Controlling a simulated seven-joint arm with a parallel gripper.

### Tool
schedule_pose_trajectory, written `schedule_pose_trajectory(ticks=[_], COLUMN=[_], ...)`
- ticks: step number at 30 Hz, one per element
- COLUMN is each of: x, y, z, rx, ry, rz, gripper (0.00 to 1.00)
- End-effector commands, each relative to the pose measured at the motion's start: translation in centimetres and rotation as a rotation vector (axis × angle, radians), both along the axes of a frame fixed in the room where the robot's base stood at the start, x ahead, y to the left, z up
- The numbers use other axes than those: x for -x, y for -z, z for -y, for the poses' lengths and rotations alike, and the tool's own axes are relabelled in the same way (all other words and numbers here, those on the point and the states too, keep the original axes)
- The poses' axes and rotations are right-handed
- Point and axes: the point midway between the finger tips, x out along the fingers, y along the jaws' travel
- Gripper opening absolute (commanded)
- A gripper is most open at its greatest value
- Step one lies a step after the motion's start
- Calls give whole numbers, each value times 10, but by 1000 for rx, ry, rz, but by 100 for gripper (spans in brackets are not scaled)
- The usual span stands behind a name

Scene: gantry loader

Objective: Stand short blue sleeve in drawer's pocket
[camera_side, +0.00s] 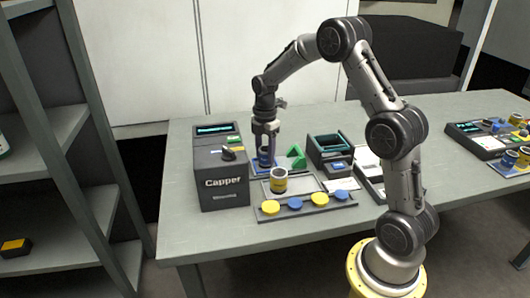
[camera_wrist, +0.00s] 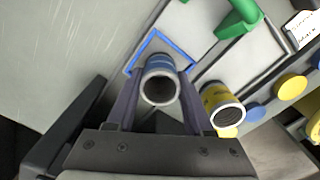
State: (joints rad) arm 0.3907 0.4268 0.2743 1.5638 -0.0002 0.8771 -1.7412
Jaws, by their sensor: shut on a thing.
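The blue sleeve (camera_side: 264,161) is a short open-ended tube, upright or nearly so, just right of the Capper machine in the side view. My gripper (camera_side: 265,146) points down and is shut on it. In the wrist view the sleeve (camera_wrist: 161,68) sits between the two fingers (camera_wrist: 158,92), its open end facing the camera. A blue square outline (camera_wrist: 134,62) lies beneath it; I cannot tell whether the sleeve touches the surface. A dark box with a green-edged open top (camera_side: 329,142) stands to the right, possibly the drawer. Its pocket is not clearly visible.
The Capper machine (camera_side: 221,178) stands close left of my gripper. A yellow sleeve (camera_side: 279,183) stands close in front, also in the wrist view (camera_wrist: 222,104). Several yellow and blue caps line a front rack (camera_side: 307,208).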

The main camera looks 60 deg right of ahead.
Motion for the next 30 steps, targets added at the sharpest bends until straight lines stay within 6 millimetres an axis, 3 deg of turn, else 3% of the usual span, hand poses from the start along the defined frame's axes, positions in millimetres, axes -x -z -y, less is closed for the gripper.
schedule_pose_trajectory(ticks=[6, 7, 12, 18, 21, 30], x=[-1, -1, 0, 0, 0, 0], y=[-1, -1, 0, 0, 1, -3], z=[0, 0, 0, 0, 0, 0], rx=[1, 1, 0, 0, 0, 0], ry=[0, 0, 0, 0, 0, 0], rz=[3, 3, 2, 1, -1, 1], gripper=[0, 57, 87, 87, 100, 100])
